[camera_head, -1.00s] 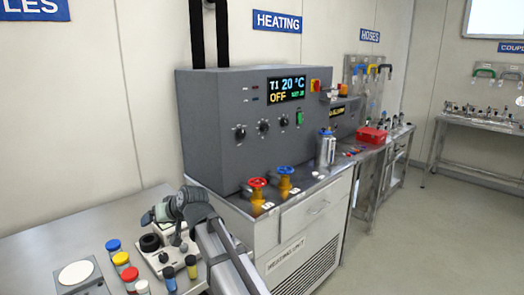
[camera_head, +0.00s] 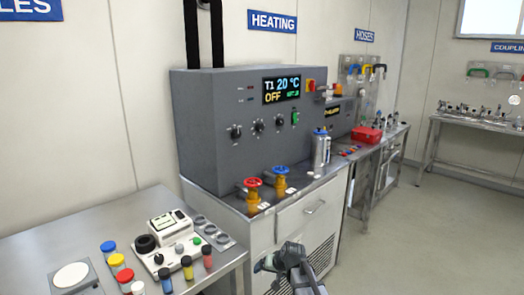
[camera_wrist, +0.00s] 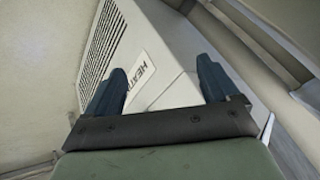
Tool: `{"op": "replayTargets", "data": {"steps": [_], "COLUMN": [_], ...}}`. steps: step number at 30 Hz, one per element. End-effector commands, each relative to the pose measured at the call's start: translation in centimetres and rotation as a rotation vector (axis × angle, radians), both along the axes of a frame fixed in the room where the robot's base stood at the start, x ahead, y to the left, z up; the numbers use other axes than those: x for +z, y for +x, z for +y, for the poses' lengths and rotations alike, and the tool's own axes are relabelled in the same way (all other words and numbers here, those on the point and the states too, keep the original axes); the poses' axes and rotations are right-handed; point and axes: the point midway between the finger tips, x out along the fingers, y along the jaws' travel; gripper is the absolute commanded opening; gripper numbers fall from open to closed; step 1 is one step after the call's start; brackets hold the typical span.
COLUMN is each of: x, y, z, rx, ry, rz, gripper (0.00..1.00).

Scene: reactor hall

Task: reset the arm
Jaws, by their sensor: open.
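My gripper (camera_head: 266,263) is low in the head view, in front of the white heating unit cabinet (camera_head: 313,215) and to the right of the left bench. In the wrist view its two dark fingers (camera_wrist: 160,88) stand wide apart with nothing between them. Behind them the cabinet (camera_wrist: 160,62) shows with its vent slots and part of its label. I see nothing held. Whether the fingers touch the cabinet is not clear; they look apart from it.
The left bench (camera_head: 60,230) carries a white instrument (camera_head: 168,236) and several colour-capped vials. A grey heating panel (camera_head: 210,125) with red (camera_head: 253,183) and blue (camera_head: 280,170) valve wheels stands on the cabinet. Floor (camera_head: 430,240) at the right is clear.

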Motion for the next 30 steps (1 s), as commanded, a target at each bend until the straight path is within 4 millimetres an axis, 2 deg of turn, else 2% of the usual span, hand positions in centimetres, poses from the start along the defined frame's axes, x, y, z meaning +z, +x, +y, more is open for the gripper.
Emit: {"op": "replayTargets", "data": {"steps": [1,6,15,24,30], "x": [-2.2,-8.5,-17.9,-25.1,-28.7], "y": [-1.5,-5.9,-14.9,-25.1,-32.4], "z": [-0.6,-2.5,-5.7,-8.7,-10.4], "rx": [0.0,0.005,0.021,0.042,0.061], "ry": [-0.015,-0.065,-0.148,-0.221,-0.266], "rz": [0.036,0.147,0.343,0.541,0.673], "gripper": [0.88,0.88,0.88,0.88,0.88]}}
